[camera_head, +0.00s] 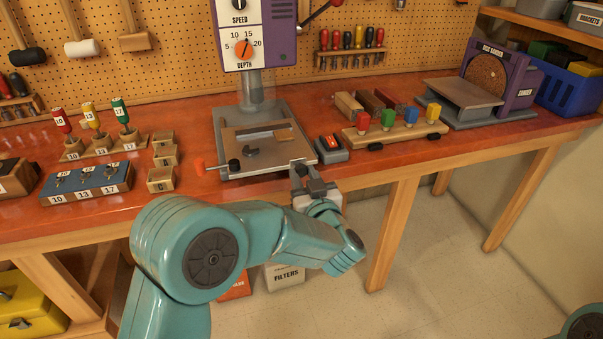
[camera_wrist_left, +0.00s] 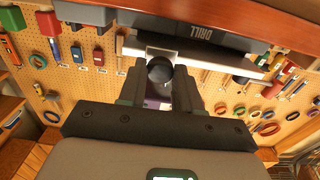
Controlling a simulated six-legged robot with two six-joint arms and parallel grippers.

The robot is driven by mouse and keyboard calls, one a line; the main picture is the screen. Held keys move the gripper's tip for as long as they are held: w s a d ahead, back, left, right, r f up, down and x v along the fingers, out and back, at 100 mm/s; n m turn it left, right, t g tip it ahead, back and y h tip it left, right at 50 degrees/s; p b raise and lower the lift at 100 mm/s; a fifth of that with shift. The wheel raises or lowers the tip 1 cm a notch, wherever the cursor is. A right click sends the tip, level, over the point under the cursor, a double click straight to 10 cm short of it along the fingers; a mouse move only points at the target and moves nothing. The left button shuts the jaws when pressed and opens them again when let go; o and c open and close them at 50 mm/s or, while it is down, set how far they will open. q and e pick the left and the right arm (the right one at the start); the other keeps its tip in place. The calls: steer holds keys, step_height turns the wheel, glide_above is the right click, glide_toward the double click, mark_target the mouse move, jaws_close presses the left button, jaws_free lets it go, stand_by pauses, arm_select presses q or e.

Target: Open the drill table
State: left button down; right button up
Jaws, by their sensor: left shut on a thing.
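The drill table (camera_head: 298,131) is a grey metal plate under the purple drill press (camera_head: 270,35). A wooden board with a slot and small dark pieces lies on it. A black knob (camera_head: 234,165) shows at its front left. My left gripper (camera_head: 306,180) is at its front right corner, by a pale bracket. In the left wrist view, its fingers are shut around a round black knob (camera_wrist_left: 160,69) on a pale bracket, below a dark front (camera_wrist_left: 200,32) marked DRILL. The gripper partly hides the knob in the head view. My right gripper is not in view.
A wooden rack of coloured blocks (camera_head: 397,131) and a disc sander (camera_head: 498,75) are farther right. The floor right of the bench is clear.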

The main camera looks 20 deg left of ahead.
arm_select(q)
steer(key=v, duration=0.6)
steer(key=shift+s, duration=0.2)
steer(key=shift+d+f, duration=0.15)
steer(key=c, duration=1.1)
jaws_free()
steer(key=shift+o, duration=0.2)
steer(key=shift+s, duration=0.1)
